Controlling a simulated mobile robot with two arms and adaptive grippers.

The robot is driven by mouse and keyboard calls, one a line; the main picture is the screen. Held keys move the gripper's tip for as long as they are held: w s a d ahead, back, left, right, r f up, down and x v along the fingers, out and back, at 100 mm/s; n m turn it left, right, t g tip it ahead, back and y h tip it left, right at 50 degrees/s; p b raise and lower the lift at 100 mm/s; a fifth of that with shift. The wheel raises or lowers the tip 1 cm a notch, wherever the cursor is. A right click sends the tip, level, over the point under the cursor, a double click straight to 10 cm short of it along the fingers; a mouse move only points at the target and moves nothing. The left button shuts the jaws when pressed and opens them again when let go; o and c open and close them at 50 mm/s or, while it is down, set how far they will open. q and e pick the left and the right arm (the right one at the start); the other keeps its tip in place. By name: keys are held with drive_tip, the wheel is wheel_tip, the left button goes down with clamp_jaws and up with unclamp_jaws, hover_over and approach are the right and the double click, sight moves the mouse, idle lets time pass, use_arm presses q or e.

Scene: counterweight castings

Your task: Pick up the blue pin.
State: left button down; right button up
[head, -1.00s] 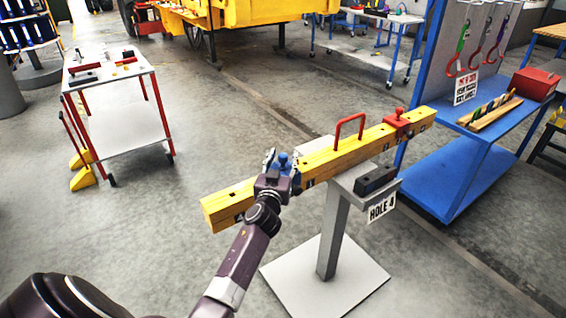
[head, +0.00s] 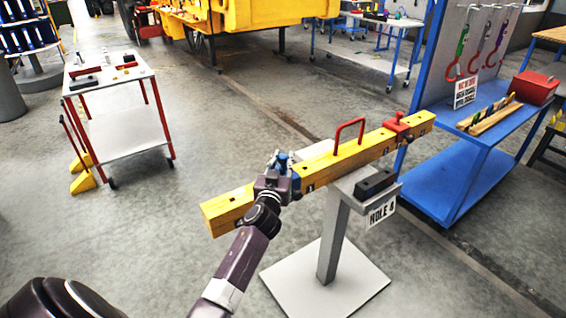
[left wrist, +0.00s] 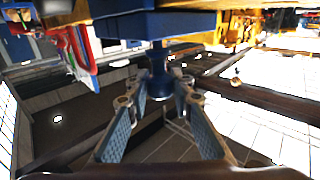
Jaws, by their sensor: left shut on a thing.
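The blue pin (head: 294,176) is at the yellow beam (head: 228,203), left of the red handle, and is partly hidden behind my gripper. In the left wrist view the blue pin (left wrist: 150,25) shows as a wide blue body with a narrower round knob between the fingers. I cannot tell whether the pin is raised off the beam. My right gripper is not in view.
The beam rests on a grey stand (head: 333,230) with a "HOLE 4" sign (head: 381,212). A red handle (head: 349,122) and red knobbed block (head: 396,124) rise from the beam. A black block (head: 375,183) lies on the stand's ledge. A blue rack (head: 455,180) stands right, a cart (head: 120,75) left.

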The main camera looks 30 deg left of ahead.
use_arm(q)
wheel_tip(320, 180, up, 20)
drive_tip(key=p, duration=0.5)
drive_tip(key=shift+p, duration=0.35)
drive_tip(key=shift+r, duration=0.2)
wheel_tip(320, 180, up, 6)
drive_tip(key=p, duration=0.4)
drive_tip(key=shift+r, duration=0.2)
idle(0.8)
